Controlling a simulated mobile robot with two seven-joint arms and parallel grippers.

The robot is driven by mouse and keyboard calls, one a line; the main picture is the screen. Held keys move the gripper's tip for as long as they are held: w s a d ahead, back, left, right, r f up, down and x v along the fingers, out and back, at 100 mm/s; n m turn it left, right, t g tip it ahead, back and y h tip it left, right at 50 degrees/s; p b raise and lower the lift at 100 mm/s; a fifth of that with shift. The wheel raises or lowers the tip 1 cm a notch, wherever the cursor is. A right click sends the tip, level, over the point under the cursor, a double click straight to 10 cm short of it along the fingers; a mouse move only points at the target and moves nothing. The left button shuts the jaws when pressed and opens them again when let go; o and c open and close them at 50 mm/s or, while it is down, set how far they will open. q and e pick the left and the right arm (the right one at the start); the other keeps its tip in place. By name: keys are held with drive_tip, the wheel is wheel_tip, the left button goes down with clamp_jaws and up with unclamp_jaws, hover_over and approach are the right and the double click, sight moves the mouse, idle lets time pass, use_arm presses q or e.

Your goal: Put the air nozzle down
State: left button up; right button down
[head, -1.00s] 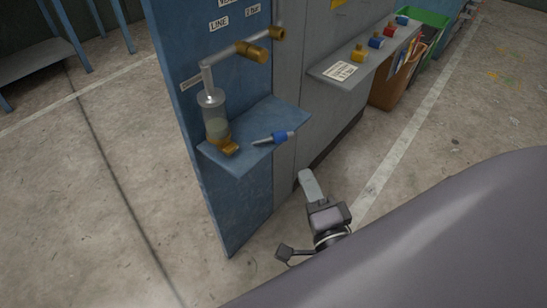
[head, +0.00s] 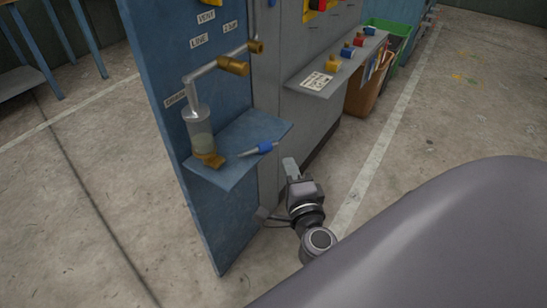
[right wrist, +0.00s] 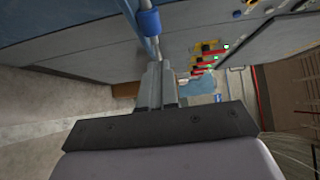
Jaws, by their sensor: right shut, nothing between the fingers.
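The air nozzle (head: 257,149), blue with a grey metal tip, lies on the small blue shelf (head: 228,172) that juts from the blue panel. It also shows at the top of the right wrist view (right wrist: 149,22). My right gripper (head: 290,164) is shut and empty, just right of the shelf in the head view and apart from the nozzle there. In the right wrist view its closed fingers (right wrist: 156,80) point toward the nozzle's metal tip; the gap between them is hard to judge. My left gripper is not in view.
A clear filter bowl with a brass fitting (head: 203,135) stands at the shelf's left, below a pipe with brass valves (head: 232,66). A grey ledge (head: 335,72) with coloured knobs is to the right. Brown (head: 366,98) and green bins stand beyond. Open floor lies around.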

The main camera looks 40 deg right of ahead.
sight(262, 151)
drive_tip(key=shift+w+a+b, duration=0.2)
drive_tip(key=shift+w+a, duration=0.05)
drive_tip(key=shift+w, duration=1.05)
drive_tip(key=shift+w+a+b, duration=0.15)
drive_tip(key=shift+w+a, duration=0.05)
drive_tip(key=shift+w, duration=1.05)
drive_tip(key=shift+w, duration=0.1)
drive_tip(key=shift+w+a+r+p, duration=0.1)
drive_tip(key=shift+w+a+p, duration=0.3)
drive_tip(key=shift+w, duration=0.35)
drive_tip(key=shift+w+a, duration=0.25)
drive_tip(key=shift+w, duration=0.35)
drive_tip(key=shift+s, duration=0.1)
